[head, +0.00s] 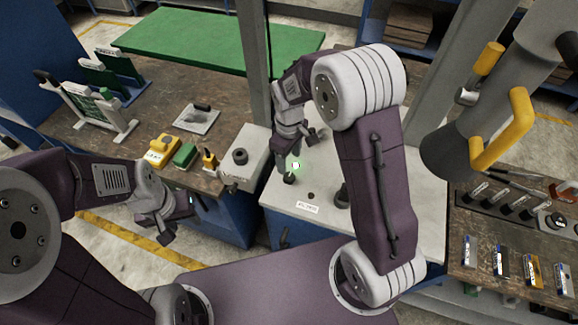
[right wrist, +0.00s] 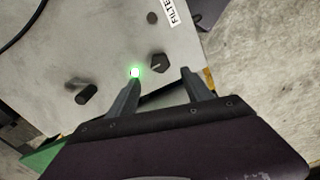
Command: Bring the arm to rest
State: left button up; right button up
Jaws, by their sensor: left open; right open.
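A grey arm-like fixture (head: 462,140) with yellow handles (head: 505,130) hangs at the right of the head view. My right gripper (head: 283,158) is open over a pale panel (head: 405,215), its fingertips close to a dark knob (head: 289,180) beside a green light (head: 295,166). In the right wrist view the open gripper (right wrist: 160,75) has the knob (right wrist: 158,62) between and just beyond its fingertips; I cannot tell if they touch. The lit green light (right wrist: 135,72) is by one fingertip. My left gripper (head: 165,222) is open and empty, left of the panel.
A grey box with a dial (head: 245,160) stands left of the panel. A brown bench (head: 130,125) holds a white rack (head: 95,105) and yellow and green devices. A right bench (head: 490,235) carries small tools. A grey post (head: 254,60) rises behind the panel.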

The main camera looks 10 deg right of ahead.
jog(key=shift+w+r, duration=0.1)
dwell(0.4)
jog(key=s+d+f+m+b, duration=0.1)
jog(key=s+d+m+b, duration=0.1)
jog(key=s, duration=0.2)
jog(key=s+d+f+m+b, duration=0.1)
jog(key=s+f+m+b, duration=0.1)
jog(key=s, duration=0.3)
jog(key=s+d+f+m+t+b, duration=0.1)
jog(key=s+d+m+b, duration=0.1)
jog(key=s+m, duration=0.2)
jog(key=shift+s+d+f, duration=0.15)
jog(key=shift+s+d, duration=0.2)
jog(key=shift+s, duration=0.35)
jog(key=shift+w+m, duration=0.2)
jog(key=shift+m, duration=0.1)
jog(key=shift+w, duration=0.3)
